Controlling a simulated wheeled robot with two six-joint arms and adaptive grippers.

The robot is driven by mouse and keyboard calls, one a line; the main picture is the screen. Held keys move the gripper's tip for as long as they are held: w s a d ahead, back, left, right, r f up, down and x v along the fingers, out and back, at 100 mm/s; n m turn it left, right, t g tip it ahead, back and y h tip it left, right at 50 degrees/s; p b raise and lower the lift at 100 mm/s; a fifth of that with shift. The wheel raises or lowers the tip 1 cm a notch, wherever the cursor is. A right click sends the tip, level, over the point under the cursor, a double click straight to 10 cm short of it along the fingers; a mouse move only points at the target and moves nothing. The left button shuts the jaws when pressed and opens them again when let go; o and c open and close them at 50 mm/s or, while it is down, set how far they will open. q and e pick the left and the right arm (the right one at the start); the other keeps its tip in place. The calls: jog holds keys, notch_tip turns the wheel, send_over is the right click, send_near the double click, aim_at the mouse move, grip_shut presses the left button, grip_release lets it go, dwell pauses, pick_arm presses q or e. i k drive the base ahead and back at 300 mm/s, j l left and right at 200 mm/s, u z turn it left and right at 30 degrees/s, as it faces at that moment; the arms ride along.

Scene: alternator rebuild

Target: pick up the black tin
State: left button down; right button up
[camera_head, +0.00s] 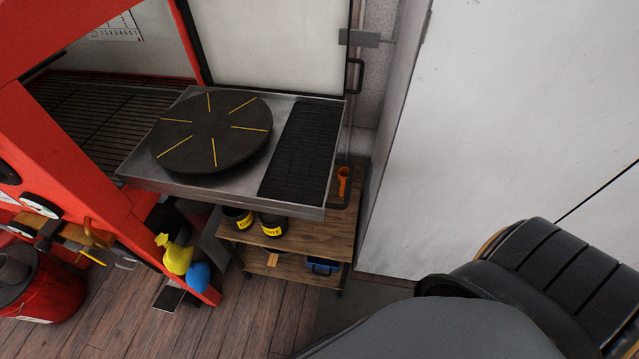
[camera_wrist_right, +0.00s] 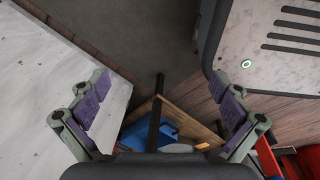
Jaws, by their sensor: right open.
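Two black tins with yellow labels, a left one (camera_head: 238,218) and a right one (camera_head: 272,225), stand side by side on the upper shelf of a small wooden stand, in the head view. The label text is partly hidden, and I cannot tell which of the two is the black tin meant. My right gripper (camera_wrist_right: 165,112) is open and empty in the right wrist view, with purple pads on its spread fingers. No tin can be made out between them. My left gripper is not in view.
A metal tray (camera_head: 170,183) with a dark round turntable (camera_head: 212,132) overhangs the wooden stand (camera_head: 310,240). A blue box (camera_head: 322,265) is on the lower shelf, and an orange item (camera_head: 343,181) is at the back right. A white wall panel (camera_head: 500,130) stands to the right.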

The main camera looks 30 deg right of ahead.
aim_at(274, 226)
jog(key=z, duration=0.35)
jog(key=i+j+z, duration=0.25)
jog(key=j, duration=1.05)
jog(key=k+j+z, duration=0.1)
jog(key=j+z, duration=0.2)
jog(key=j, duration=1)
